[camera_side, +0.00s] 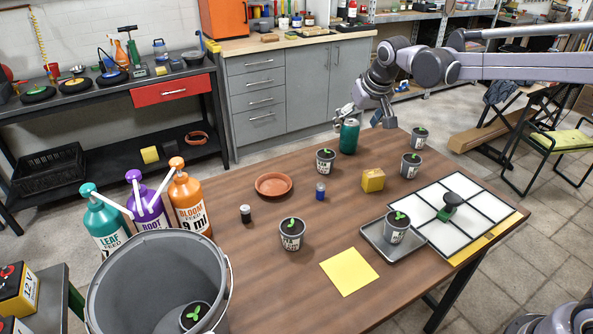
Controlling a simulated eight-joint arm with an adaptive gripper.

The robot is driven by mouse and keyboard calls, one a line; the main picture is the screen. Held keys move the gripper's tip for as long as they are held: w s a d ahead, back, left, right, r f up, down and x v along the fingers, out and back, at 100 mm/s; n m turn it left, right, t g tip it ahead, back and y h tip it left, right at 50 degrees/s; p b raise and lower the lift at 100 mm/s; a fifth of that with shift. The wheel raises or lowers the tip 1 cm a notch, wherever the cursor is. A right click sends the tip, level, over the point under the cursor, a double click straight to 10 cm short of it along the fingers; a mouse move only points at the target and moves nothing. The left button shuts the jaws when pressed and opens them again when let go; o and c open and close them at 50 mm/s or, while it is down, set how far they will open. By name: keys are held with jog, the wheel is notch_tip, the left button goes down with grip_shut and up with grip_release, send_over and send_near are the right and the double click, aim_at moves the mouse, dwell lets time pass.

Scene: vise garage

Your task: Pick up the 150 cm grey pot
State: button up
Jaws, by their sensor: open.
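Several small grey pots with green seedlings and white labels stand on the wooden table: one (325,161) left of the green can, one (291,235) near the front, one (396,228) on a grey tray, and two at the right, a nearer one (410,166) and a farther one (419,139). Another grey pot (194,317) sits inside the large bucket. The labels are too small to read surely, so I cannot tell which pot says 150 cm. My gripper (363,120) is open, with its fingers spread near the top of the green can (349,137). No pot is between them.
The large grey bucket (110,290) stands at front left, beside teal, purple and orange pump bottles (190,204). A terracotta saucer (273,184), yellow box (373,180), blue battery-like cylinder (320,192), dark cylinder (245,214), yellow sheet (349,271), tray (375,239) and white grid (465,213) are on the table.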

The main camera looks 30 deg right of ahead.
jog(key=m, duration=0.1)
send_near(327, 154)
jog(key=shift+g, duration=0.5)
jog(key=x, duration=0.2)
jog(key=w+x, duration=0.1)
jog(key=x, duration=0.2)
jog(key=shift+d+r, duration=0.1)
jog(key=shift+r, duration=0.1)
jog(key=shift+a+x, duration=0.1)
jog(key=shift+x, duration=1.25)
jog(key=shift+a+x, duration=0.15)
jog(key=shift+x, duration=1.2)
jog(key=shift+d, duration=0.1)
jog(key=c, duration=1.3)
